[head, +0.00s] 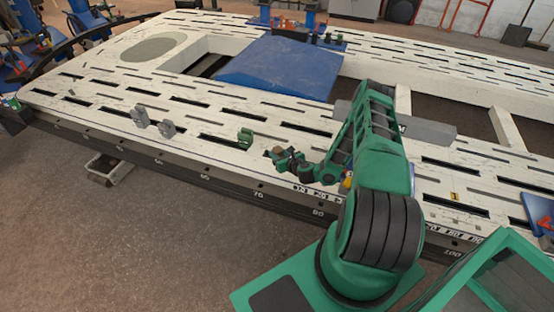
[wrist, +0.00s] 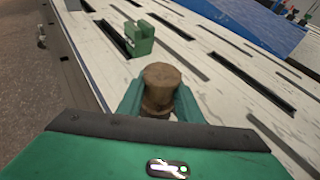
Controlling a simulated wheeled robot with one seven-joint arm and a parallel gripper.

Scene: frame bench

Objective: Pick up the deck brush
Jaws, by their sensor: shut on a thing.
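The deck brush (wrist: 159,82) shows in the wrist view as a brown, wooden-looking, round piece with a flat top and a narrower waist. My gripper (wrist: 158,104) has its green fingers on either side of it and is shut on it. Its lower part is hidden by the fingers and my wrist, and I see no bristles. In the head view the brush (head: 280,152) is a small brown shape at the tip of my gripper (head: 289,159), over the near edge of the white bench. I cannot tell whether it touches the bench top.
The white slotted bench (head: 100,90) fills the scene. A green notched block (head: 245,138) stands just left of my gripper, also in the wrist view (wrist: 140,38). Two grey brackets (head: 140,116) (head: 167,128) stand farther left. A blue ramp (head: 278,68) lies behind.

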